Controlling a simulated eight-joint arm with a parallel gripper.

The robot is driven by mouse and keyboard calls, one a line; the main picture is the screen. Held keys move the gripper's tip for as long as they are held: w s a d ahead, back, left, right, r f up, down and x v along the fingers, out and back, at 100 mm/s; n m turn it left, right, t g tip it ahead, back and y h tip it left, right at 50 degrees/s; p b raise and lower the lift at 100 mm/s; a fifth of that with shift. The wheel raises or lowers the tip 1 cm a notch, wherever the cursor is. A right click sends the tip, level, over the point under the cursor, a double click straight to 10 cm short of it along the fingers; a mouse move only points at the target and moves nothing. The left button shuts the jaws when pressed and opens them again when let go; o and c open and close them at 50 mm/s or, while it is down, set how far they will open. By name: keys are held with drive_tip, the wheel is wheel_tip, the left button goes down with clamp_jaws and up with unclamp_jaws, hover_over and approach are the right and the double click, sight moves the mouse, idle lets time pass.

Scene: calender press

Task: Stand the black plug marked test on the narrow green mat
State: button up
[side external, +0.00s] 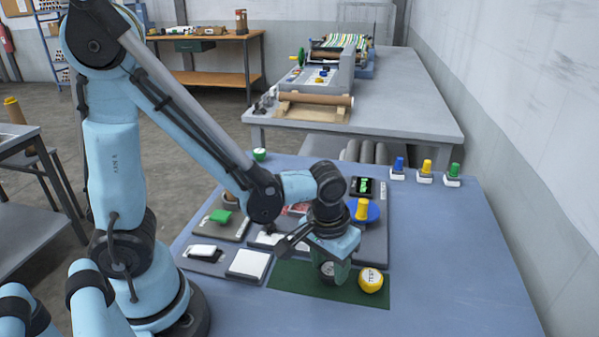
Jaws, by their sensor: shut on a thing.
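The narrow green mat (293,279) lies along the front of the blue table. My gripper (332,262) points down over the middle of the mat. It is shut on a dark round plug (327,269), which is mostly hidden by the gripper; its marking cannot be read. The plug is at or just above the mat; I cannot tell whether it touches. A yellow plug (371,279) marked TEST stands on the mat's right part, close to the right of my gripper.
Blue, yellow and green knobs (426,170) line the back right. The table's right side is clear.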

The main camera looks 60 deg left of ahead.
drive_tip(key=o, duration=1.6)
drive_tip(key=shift+r, duration=0.1)
drive_tip(key=shift+r, duration=3.45)
drive_tip(key=shift+s+a+r+m+t, duration=0.15)
drive_tip(key=shift+a+r+m+t, duration=0.35)
drive_tip(key=shift+a+r+t, duration=0.45)
drive_tip(key=shift+s+a+r+m+t, duration=0.15)
drive_tip(key=shift+a+r+m+t, duration=0.45)
drive_tip(key=shift+a+t, duration=0.5)
drive_tip(key=shift+s+a+r+m+t, duration=0.15)
drive_tip(key=shift+a+r+m+t, duration=0.25)
drive_tip(key=shift+a+r+t, duration=0.65)
